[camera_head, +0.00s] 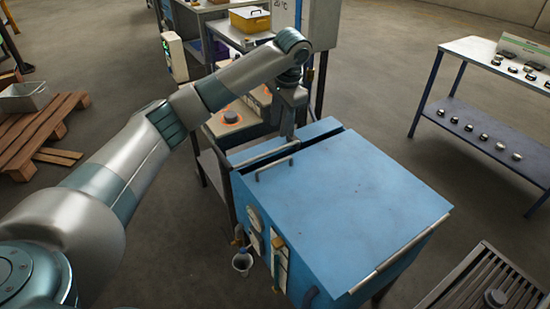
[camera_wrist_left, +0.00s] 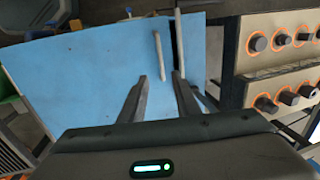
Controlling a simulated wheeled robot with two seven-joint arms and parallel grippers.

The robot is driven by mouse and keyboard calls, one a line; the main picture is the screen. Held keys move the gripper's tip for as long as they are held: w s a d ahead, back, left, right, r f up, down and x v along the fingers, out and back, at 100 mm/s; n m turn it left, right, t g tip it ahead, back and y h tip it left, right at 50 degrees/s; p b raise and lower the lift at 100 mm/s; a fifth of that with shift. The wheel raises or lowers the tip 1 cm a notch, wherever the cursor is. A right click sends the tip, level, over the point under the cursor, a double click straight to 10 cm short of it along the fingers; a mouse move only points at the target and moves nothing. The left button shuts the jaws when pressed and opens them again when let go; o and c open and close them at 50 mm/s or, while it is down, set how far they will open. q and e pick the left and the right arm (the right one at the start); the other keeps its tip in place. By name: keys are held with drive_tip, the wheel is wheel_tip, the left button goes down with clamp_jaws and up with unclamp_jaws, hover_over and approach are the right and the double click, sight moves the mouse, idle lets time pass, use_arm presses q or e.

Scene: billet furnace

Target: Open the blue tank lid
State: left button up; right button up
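The blue tank (camera_head: 340,200) stands in the middle of the head view, its flat blue lid (camera_head: 345,185) lying down. A thin grey handle (camera_head: 273,167) is on the lid near its far edge; it also shows in the left wrist view (camera_wrist_left: 159,52). A longer grey bar (camera_head: 262,154) runs beside a dark gap behind it. My left gripper (camera_head: 291,138) is over the far edge of the tank, by the bar's right end. In the left wrist view its two fingers (camera_wrist_left: 161,82) are apart, with the handle's near end between them in the picture; contact cannot be told. My right gripper is not in view.
A shelf (camera_head: 480,140) with several small dark pieces stands at the right. A bench with a yellow box (camera_head: 250,20) is behind the tank. Wooden pallets (camera_head: 40,135) lie at the left. A slatted grey rack (camera_head: 485,285) is at the lower right. Open floor lies between.

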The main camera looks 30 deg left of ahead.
sight(273, 164)
use_arm(q)
drive_tip(key=p+x, duration=0.4)
drive_tip(key=x, duration=1.3)
drive_tip(key=shift+f, duration=0.35)
drive_tip(key=shift+c, duration=0.2)
clamp_jaws()
